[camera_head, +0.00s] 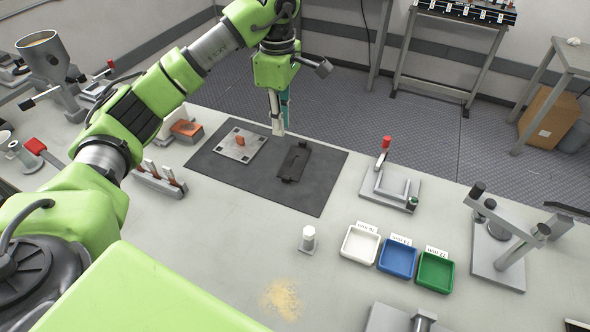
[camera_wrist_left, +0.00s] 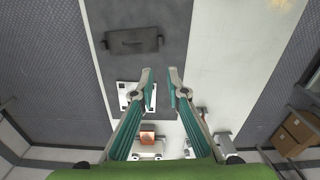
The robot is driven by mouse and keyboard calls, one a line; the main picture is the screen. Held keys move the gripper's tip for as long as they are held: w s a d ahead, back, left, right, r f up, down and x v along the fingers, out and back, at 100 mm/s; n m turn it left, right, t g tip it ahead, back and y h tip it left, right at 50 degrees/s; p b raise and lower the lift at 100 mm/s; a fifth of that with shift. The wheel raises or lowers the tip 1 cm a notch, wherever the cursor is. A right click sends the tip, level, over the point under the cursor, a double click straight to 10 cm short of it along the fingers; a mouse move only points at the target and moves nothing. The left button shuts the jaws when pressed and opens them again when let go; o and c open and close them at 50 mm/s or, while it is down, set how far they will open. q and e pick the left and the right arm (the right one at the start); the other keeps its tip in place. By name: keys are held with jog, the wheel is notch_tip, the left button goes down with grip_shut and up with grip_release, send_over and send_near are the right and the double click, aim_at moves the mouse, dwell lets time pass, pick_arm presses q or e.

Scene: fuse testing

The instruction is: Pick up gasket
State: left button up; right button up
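I cannot tell for certain which part is the gasket. A flat dark rectangular part with small end tabs (camera_head: 293,161) lies on the dark mat (camera_head: 230,175); it also shows at the top of the left wrist view (camera_wrist_left: 134,40). A square metal plate (camera_head: 226,147) with a small orange-red piece (camera_head: 240,141) on it lies to its left on the mat. My left gripper (camera_head: 278,128) points down above the mat near the dark part. In the left wrist view its fingers (camera_wrist_left: 161,78) are apart with nothing between them. My right gripper is not in view.
An orange-topped block (camera_head: 187,128) stands left of the mat. A red-knobbed fixture (camera_head: 393,186), white (camera_head: 360,244), blue (camera_head: 397,260) and green (camera_head: 435,271) trays and a lever press (camera_head: 497,235) stand to the right. A small white-topped cylinder (camera_head: 308,238) stands in front.

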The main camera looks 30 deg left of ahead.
pick_arm(q)
notch_tip(320, 180, down, 4)
jog(key=b, duration=0.2)
send_over(284, 176)
notch_tip(284, 176, down, 8)
jog(key=shift+a+r+p, duration=0.1)
jog(key=shift+p, duration=0.35)
notch_tip(284, 176, down, 5)
jog(key=shift+s+r+p, duration=0.1)
jog(key=shift+p, duration=0.85)
jog(key=shift+f, duration=0.35)
grip_shut()
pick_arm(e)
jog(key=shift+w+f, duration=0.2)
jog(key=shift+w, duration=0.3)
pick_arm(q)
jog(key=shift+r, duration=0.1)
